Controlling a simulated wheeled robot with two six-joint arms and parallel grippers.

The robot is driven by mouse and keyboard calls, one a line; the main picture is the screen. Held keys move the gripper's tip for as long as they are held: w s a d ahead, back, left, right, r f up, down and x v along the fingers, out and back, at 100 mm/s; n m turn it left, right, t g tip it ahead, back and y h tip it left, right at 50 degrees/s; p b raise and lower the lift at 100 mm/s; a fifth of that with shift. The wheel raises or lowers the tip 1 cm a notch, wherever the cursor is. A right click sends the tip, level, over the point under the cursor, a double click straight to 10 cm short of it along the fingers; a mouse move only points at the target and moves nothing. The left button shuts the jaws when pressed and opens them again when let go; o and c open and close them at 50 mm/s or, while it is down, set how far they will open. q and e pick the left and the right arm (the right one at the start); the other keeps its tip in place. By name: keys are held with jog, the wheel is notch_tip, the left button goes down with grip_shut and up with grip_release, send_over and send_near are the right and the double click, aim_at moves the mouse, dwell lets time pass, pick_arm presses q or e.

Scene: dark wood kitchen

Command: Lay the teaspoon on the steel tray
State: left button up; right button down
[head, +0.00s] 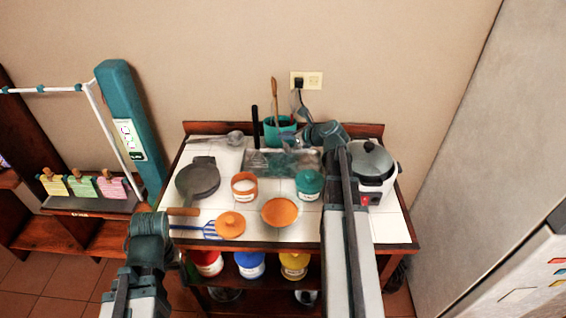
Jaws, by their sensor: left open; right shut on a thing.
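The steel tray (256,167) lies at the back middle of the white-tiled table, shiny, with greenish reflections. My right gripper (308,140) is above its back right part, at the end of the arm coming from the front. It is shut; the small thing in its jaws, apparently the teaspoon, is too small and covered to make out clearly. My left gripper (150,222) is open and empty off the table's left front corner, beside a wooden handle.
A teal utensil crock (279,133) stands behind the tray. A dark pan (198,180), orange jar (244,187), teal jar (309,184), orange bowl (281,211), orange lid (231,225) and blue spatula (190,230) surround its front. A rice cooker (374,170) stands right, beside my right arm.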

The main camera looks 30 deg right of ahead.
jog(key=shift+f+b, duration=4.55)
jog(key=shift+f, duration=0.3)
jog(key=shift+f, duration=0.2)
jog(key=c, duration=1)
grip_release()
jog(key=shift+r, duration=0.2)
jog(key=shift+s+r, duration=0.25)
jog(key=p+v, duration=0.5)
jog(key=v, duration=0.5)
jog(key=shift+s+r, duration=0.1)
jog(key=shift+s, duration=0.05)
jog(key=shift+s+d+r+p, duration=0.1)
jog(key=shift+s+r+p, duration=0.05)
jog(key=shift+s+p, duration=0.3)
